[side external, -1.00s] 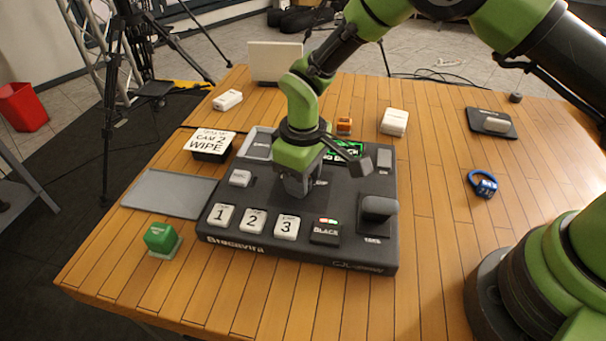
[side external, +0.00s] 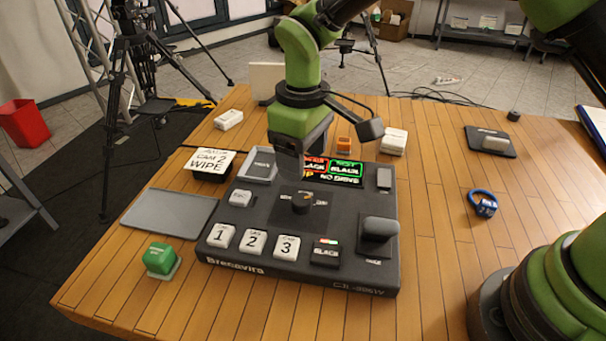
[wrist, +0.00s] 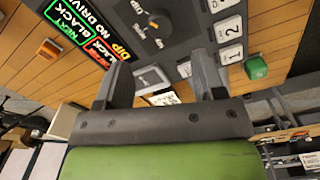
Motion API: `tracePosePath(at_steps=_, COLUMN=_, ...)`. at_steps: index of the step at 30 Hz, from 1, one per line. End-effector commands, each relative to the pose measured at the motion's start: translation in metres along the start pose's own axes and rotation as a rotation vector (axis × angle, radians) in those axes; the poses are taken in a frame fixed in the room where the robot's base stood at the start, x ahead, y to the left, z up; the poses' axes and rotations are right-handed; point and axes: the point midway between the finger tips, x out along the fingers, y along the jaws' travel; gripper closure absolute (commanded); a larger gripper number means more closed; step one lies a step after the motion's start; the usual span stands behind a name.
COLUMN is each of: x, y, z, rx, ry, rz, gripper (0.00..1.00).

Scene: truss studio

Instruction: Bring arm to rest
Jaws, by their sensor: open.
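My gripper (side external: 290,165) is above the far part of the black switcher panel (side external: 300,262) in the side external view, pointing down. In the wrist view my gripper (wrist: 163,85) shows two dark fingers apart with nothing held between them. The panel carries white buttons 1, 2 and 3, a round knob (side external: 302,203), a lever (side external: 379,228) and a lit red and green display (side external: 345,170). The knob also shows in the wrist view (wrist: 155,22), clear of the fingers.
A grey tray (side external: 150,210) and a green button block (side external: 160,258) lie at left. A blue ring-shaped item (side external: 483,204) lies at right. The wood right of the panel is mostly clear.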

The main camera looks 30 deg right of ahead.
Motion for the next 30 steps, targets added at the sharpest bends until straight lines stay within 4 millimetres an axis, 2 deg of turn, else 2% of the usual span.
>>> tracePosePath(at_steps=3, x=-0.008, y=0.0, z=0.0, rx=0.0, ry=0.001, rz=0.0, gripper=0.37)
tracePosePath(at_steps=13, x=-0.011, y=0.0, z=0.001, rx=0.002, ry=0.001, rz=-0.001, gripper=0.37)
tracePosePath(at_steps=16, x=-0.023, y=0.004, z=0.004, rx=0.026, ry=0.021, rz=-0.004, gripper=0.37)
tracePosePath(at_steps=20, x=-0.061, y=0.014, z=0.019, rx=0.11, ry=0.087, rz=-0.017, gripper=0.37)
tracePosePath(at_steps=23, x=-0.099, y=0.023, z=0.042, rx=0.204, ry=0.159, rz=-0.032, gripper=0.37)
tracePosePath(at_steps=27, x=-0.142, y=0.031, z=0.083, rx=0.339, ry=0.262, rz=-0.054, gripper=0.37)
tracePosePath(at_steps=30, x=-0.164, y=0.033, z=0.115, rx=0.433, ry=0.338, rz=-0.07, gripper=0.37)
